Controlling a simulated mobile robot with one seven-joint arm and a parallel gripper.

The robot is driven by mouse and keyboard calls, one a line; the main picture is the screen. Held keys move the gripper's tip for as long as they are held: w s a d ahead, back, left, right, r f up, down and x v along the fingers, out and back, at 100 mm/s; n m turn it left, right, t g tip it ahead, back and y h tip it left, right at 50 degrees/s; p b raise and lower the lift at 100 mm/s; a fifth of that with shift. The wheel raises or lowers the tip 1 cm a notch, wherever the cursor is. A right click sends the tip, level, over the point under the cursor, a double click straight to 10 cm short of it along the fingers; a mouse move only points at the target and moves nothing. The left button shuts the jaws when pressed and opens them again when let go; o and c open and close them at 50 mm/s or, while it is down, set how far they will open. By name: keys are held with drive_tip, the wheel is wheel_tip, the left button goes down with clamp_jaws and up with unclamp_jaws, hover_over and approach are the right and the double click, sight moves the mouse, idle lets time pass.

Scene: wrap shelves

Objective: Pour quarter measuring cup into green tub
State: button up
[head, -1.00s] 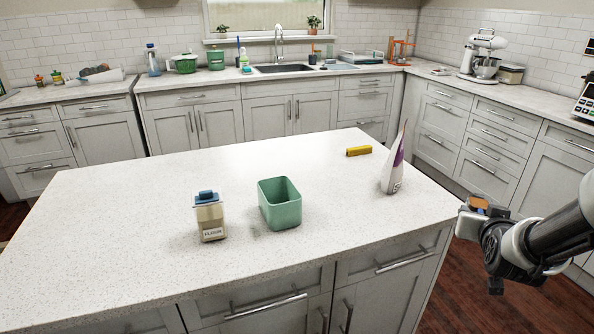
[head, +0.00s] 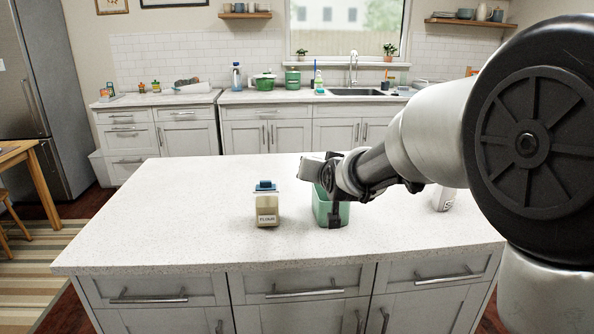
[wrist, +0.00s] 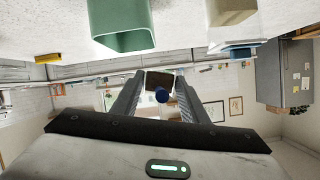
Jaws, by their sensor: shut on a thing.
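The green tub (head: 322,212) stands open-topped on the island, partly hidden by my arm in the head view. It also shows at the top of the upside-down wrist view (wrist: 120,28). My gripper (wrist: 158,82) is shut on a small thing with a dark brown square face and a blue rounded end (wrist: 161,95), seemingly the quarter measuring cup. The head view shows the hand over the tub's back-left part, but the cup is hidden there. In the wrist view the held thing is apart from the tub. Whether it is tilted or what it contains is unclear.
A flour carton (head: 267,208) with a blue top stands close left of the tub. A yellow block (wrist: 47,58) lies on the island. The island's left part is clear.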

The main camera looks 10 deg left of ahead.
sight(330, 203)
drive_tip(key=a+r+y, duration=0.1)
drive_tip(key=a+r, duration=0.1)
drive_tip(key=a, duration=0.2)
drive_tip(key=f+m+y+p, duration=0.1)
drive_tip(key=p, duration=0.1)
drive_tip(key=d+f+m+p, duration=0.1)
drive_tip(key=p, duration=0.1)
drive_tip(key=d+f+m+y+p, duration=0.1)
drive_tip(key=f+p, duration=0.1)
drive_tip(key=shift+d+f+m+y, duration=0.1)
drive_tip(key=shift+m+y, duration=0.2)
drive_tip(key=shift+m, duration=0.1)
drive_tip(key=shift+w+d, duration=0.1)
drive_tip(key=shift+d+f+m+y+p, duration=0.15)
drive_tip(key=shift+m+y+p, duration=0.3)
drive_tip(key=shift+m, duration=0.35)
drive_tip(key=shift+d+f+m+y+p, duration=0.1)
drive_tip(key=shift+m+y+p, duration=0.35)
drive_tip(key=shift+m, duration=0.35)
idle(2.6)
drive_tip(key=shift+w+d+f+m+t+y, duration=0.1)
drive_tip(key=shift+d+m+t+y, duration=0.15)
drive_tip(key=shift+m, duration=0.65)
drive_tip(key=shift+d+m+t+y, duration=0.15)
drive_tip(key=shift+m+t+y, duration=0.2)
drive_tip(key=shift+m, duration=0.55)
idle(0.5)
